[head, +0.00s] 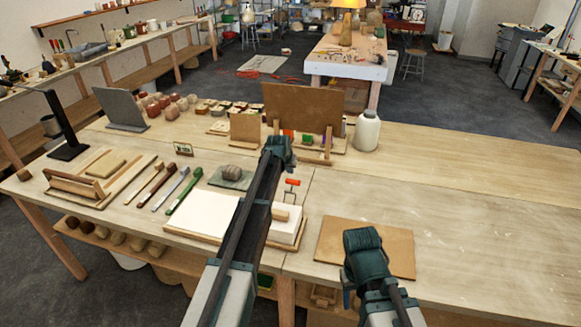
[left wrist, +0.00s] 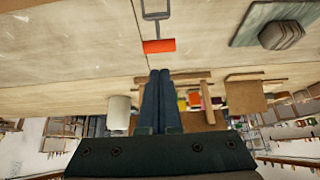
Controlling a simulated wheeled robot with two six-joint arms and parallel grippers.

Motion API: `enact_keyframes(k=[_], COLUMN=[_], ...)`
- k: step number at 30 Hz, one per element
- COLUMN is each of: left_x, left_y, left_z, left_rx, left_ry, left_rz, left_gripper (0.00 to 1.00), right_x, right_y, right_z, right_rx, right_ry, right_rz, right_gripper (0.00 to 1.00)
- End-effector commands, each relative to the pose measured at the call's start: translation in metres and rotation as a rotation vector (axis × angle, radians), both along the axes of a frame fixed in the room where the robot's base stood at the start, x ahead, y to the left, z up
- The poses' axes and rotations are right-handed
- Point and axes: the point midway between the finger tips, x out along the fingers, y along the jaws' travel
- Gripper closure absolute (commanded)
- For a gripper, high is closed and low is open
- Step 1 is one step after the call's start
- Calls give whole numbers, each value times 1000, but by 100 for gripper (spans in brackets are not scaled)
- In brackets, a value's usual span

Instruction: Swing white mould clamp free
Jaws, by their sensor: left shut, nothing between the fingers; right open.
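The white mould (head: 287,228) sits on the worktable, partly hidden behind my left arm. Its clamp shows as a grey wire loop with an orange handle (head: 292,182) standing at the mould's far side. The orange handle (left wrist: 158,46) and the metal loop (left wrist: 155,12) also show in the left wrist view. My left gripper (head: 279,150) is shut and empty, beyond the handle and apart from it; its closed fingers (left wrist: 160,76) point toward the handle in the wrist view. My right gripper (head: 362,240) is open over a brown board; its fingertips are hard to see.
A white slab (head: 203,213), hand tools and a grey lump (head: 232,173) lie to the left. The brown board (head: 335,243) lies right; the table's right side is clear.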

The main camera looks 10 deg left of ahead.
Motion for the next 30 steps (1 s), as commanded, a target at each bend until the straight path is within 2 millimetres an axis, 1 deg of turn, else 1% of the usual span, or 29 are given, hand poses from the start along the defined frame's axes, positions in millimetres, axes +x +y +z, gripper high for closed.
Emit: enact_keyframes(k=[1, 3, 6, 10, 26, 28, 29, 30], left_x=[-7, -13, -20, -26, -28, -37, -43, -56], left_y=[0, 0, 1, 1, 0, -6, -12, -21], left_z=[17, 28, 40, 49, 49, 44, 40, 34], left_rx=[0, 0, -1, 0, 1, 1, 2, 4], left_ry=[0, 0, 0, 0, 2, 13, 23, 40], left_rz=[0, 0, 1, 0, -1, -8, -14, -24], left_gripper=[100, 100, 100, 100, 100, 100, 100, 100], right_x=[0, 0, 0, 0, 0, 0, 0, 0], right_y=[0, 0, 0, 0, 0, 0, 0, 0], right_z=[17, 28, 40, 49, 49, 45, 43, 39], right_rx=[1, 1, 2, 2, 2, 2, 2, 2], right_ry=[0, 0, 0, 0, -1, -1, -1, -1], right_rz=[-2, -4, -8, -10, -11, -11, -11, -11], right_gripper=[50, 50, 50, 50, 50, 50, 50, 50])
